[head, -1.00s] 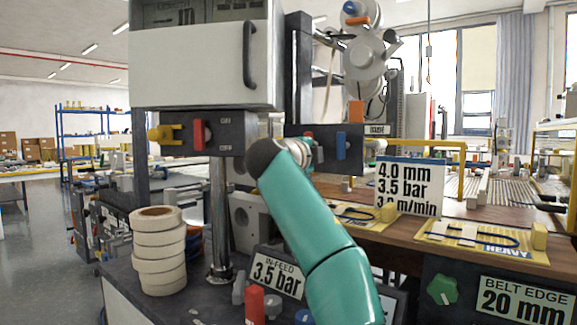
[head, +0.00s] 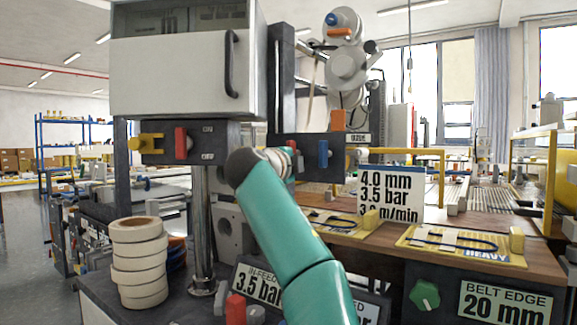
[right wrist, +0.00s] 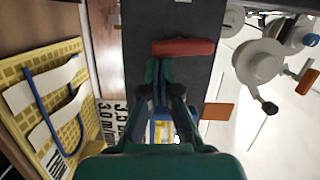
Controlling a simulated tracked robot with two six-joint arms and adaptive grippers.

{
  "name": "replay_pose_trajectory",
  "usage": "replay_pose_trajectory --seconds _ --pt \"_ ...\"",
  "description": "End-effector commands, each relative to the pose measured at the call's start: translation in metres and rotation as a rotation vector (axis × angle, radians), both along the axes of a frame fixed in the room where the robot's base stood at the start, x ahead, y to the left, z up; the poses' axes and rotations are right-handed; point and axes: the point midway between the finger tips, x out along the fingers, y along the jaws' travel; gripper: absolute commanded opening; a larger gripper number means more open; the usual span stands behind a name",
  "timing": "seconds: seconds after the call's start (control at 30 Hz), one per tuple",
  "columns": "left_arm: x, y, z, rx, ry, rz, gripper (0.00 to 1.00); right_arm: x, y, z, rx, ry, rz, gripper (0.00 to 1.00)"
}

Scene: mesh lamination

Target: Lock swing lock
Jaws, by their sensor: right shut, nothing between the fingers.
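A red lever (right wrist: 183,47) lies across the dark panel in the right wrist view, just beyond my fingertips. A second dark panel (head: 222,138) on the left has an upright red handle (head: 181,143) beside small labels and a yellow catch (head: 147,143). My right gripper (right wrist: 165,72) is shut and empty, facing the panel; contact with the lever cannot be told. My left gripper is out of view.
A white cabinet door (head: 170,75) hangs above the left panel. A stack of tape rolls (head: 138,260) stands left on the dark bench. A sign (head: 388,192) and yellow mats (head: 460,245) are on the wooden bench at right.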

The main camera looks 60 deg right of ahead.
Motion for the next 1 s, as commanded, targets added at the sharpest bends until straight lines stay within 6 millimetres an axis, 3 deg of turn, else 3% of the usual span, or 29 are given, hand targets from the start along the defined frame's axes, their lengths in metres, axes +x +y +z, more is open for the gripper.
replay_pose_trajectory --seconds 0.23,0.5,0.7,1.0 --pt "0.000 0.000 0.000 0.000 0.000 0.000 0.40 -0.003 0.022 0.001 -0.002 0.001 0.004 0.00" --pt "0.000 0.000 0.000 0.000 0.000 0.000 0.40 -0.007 0.077 0.002 -0.002 -0.001 0.009 0.00" --pt "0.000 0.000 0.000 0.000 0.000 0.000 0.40 -0.010 0.107 0.002 -0.003 0.000 0.005 0.00" --pt "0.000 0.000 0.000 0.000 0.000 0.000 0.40 -0.011 0.117 0.002 -0.002 -0.001 0.001 0.00"
